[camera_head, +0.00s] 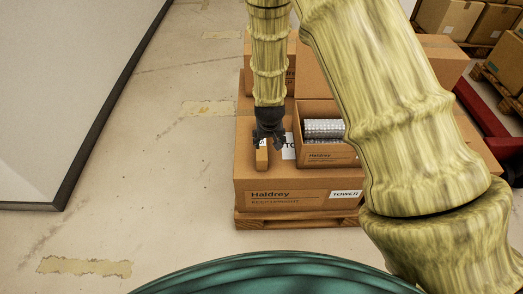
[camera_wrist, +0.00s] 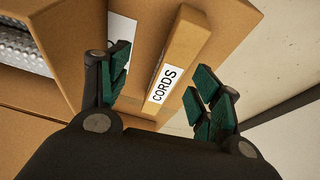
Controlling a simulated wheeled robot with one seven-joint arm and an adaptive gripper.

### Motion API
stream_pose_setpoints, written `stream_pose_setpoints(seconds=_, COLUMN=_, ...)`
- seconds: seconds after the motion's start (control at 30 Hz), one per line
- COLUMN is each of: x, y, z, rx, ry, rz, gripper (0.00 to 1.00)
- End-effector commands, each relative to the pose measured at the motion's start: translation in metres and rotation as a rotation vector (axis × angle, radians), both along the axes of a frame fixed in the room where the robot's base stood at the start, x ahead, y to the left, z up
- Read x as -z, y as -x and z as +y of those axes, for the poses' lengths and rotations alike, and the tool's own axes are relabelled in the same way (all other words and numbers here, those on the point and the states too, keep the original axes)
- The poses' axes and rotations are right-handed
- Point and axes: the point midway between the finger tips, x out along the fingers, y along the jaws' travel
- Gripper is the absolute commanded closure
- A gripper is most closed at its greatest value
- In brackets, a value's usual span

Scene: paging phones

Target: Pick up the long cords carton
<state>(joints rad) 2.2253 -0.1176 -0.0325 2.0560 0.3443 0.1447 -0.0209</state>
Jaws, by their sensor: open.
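The long cords carton (camera_wrist: 183,52) is a slim brown box with a white label reading CORDS. It lies on top of a large cardboard box (camera_head: 290,182), near that box's left edge in the head view. In the head view the carton (camera_head: 262,159) shows just below my gripper (camera_head: 268,142), which partly covers it. In the wrist view my gripper (camera_wrist: 160,95) is open, with one green-padded finger on each side of the carton's labelled end. No contact between the pads and the carton is visible.
An open box (camera_head: 330,155) with silvery wrapped contents stands right of the carton. The large box rests on a wooden pallet (camera_head: 290,219). More cartons (camera_head: 450,18) and a red pallet jack (camera_head: 485,115) are at the right. Bare floor (camera_head: 150,165) lies to the left.

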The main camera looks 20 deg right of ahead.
Motion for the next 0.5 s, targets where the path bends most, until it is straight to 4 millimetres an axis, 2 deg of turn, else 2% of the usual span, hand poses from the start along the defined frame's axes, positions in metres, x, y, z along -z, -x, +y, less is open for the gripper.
stream_pose_setpoints(seconds=0.03, x=0.006, y=-0.015, z=0.002, rx=0.006, ry=-0.003, rz=-0.02, gripper=0.36)
stream_pose_setpoints(seconds=0.2, x=-0.006, y=-0.044, z=0.009, rx=0.024, ry=-0.017, rz=-0.052, gripper=0.36)
stream_pose_setpoints(seconds=0.37, x=-0.014, y=-0.057, z=0.013, rx=0.031, ry=-0.024, rz=-0.066, gripper=0.36)
stream_pose_setpoints(seconds=0.5, x=-0.011, y=-0.061, z=0.013, rx=0.033, ry=-0.026, rz=-0.068, gripper=0.36)
